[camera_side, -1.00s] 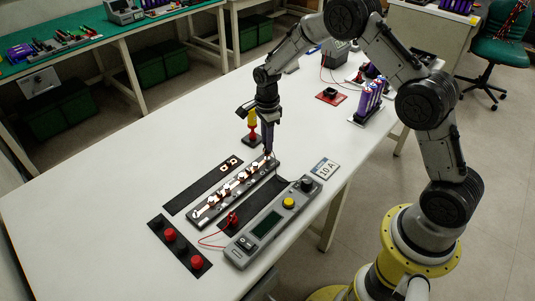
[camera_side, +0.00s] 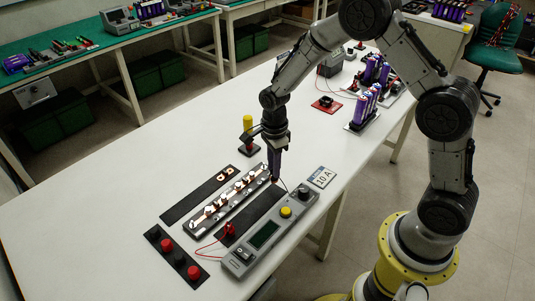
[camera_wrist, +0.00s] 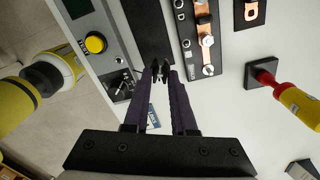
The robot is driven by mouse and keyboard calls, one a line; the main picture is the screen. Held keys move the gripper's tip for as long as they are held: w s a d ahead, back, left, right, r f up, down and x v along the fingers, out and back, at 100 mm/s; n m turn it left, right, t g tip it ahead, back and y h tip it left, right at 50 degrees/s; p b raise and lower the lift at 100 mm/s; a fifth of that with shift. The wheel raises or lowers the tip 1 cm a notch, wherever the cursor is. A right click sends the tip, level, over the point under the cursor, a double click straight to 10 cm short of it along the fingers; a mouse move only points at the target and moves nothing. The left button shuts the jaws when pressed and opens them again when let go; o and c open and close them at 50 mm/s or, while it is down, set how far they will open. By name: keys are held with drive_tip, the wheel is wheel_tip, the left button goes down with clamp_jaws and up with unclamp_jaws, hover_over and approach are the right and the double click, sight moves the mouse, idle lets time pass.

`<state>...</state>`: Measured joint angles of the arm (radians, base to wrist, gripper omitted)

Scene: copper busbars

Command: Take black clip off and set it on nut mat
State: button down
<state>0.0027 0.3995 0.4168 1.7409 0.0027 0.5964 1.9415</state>
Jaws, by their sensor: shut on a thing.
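My gripper (camera_side: 275,178) points down just off the far end of the busbar board (camera_side: 228,200), on the meter's side. It is shut on the black clip, seen between the fingertips in the wrist view (camera_wrist: 160,70). In the side view the clip is mostly hidden by the fingers. A thin dark lead runs from near it toward the meter. The clip is apart from the copper bar (camera_wrist: 204,28). I cannot tell which is the nut mat.
A red clip (camera_side: 228,230) with a red lead sits near the board's front end. A mat with red and black caps (camera_side: 176,255) is at front left. A yellow-handled tool (camera_side: 247,123) stands behind.

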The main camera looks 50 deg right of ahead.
sight(273, 178)
drive_tip(key=shift+s+a+r, duration=0.15)
drive_tip(key=shift+s+a, duration=0.25)
drive_tip(key=shift+a, duration=0.1)
drive_tip(key=shift+f, duration=1.7)
drive_tip(key=shift+w+f, duration=0.1)
drive_tip(key=shift+f, duration=0.5)
drive_tip(key=shift+f, duration=0.25)
drive_tip(key=c, duration=0.7)
unclamp_jaws()
drive_tip(key=shift+o, duration=0.2)
drive_tip(key=shift+r, duration=0.1)
